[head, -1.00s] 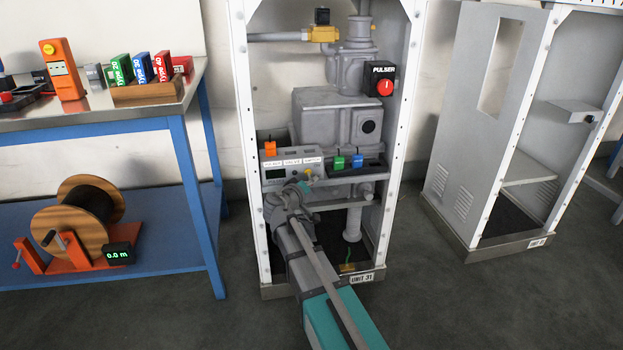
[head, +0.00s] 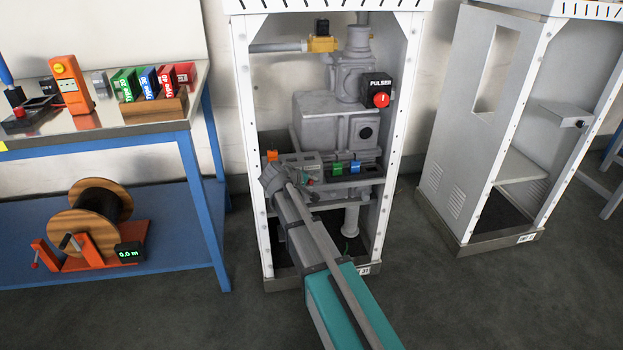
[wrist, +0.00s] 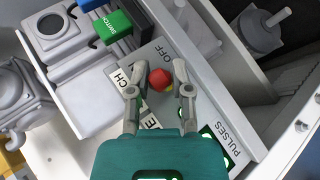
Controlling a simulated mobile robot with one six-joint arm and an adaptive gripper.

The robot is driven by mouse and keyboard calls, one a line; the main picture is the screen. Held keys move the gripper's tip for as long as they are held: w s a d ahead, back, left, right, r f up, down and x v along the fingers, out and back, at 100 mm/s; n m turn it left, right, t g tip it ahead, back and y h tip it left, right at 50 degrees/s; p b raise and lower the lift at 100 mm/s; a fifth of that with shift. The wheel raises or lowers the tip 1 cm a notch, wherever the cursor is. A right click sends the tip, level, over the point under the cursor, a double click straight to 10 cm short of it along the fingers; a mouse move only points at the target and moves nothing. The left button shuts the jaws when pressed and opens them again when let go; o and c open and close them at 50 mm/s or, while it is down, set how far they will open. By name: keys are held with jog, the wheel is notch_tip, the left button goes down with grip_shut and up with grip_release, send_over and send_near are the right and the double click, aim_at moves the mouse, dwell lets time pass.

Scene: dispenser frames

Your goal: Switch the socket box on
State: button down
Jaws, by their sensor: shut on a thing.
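The socket box is a grey panel unit (head: 308,161) inside the middle cabinet. In the head view my arm covers most of the box's front, so the knob cannot be made out there.
A green block (head: 337,168) and a blue block (head: 354,166) sit right of the box; an orange block (head: 271,155) is at its left. The pulser's red button (head: 381,100) is above right. White cabinet posts (head: 393,150) flank the arm.

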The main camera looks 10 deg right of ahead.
jog(key=shift+r, duration=0.15)
dwell(0.4)
jog(key=c, duration=0.5)
grip_release()
jog(key=s+f+m+g+y, duration=0.3)
jog(key=s+f+g+y, duration=0.1)
jog(key=s, duration=1.1)
jog(key=s+f+m+g+y, duration=0.3)
jog(key=s+y, duration=0.2)
jog(key=s, duration=0.9)
notch_tip(320, 180, up, 37)
jog(key=p, duration=3.7)
jog(key=shift+w+d+p, duration=0.2)
jog(key=shift+p, duration=0.15)
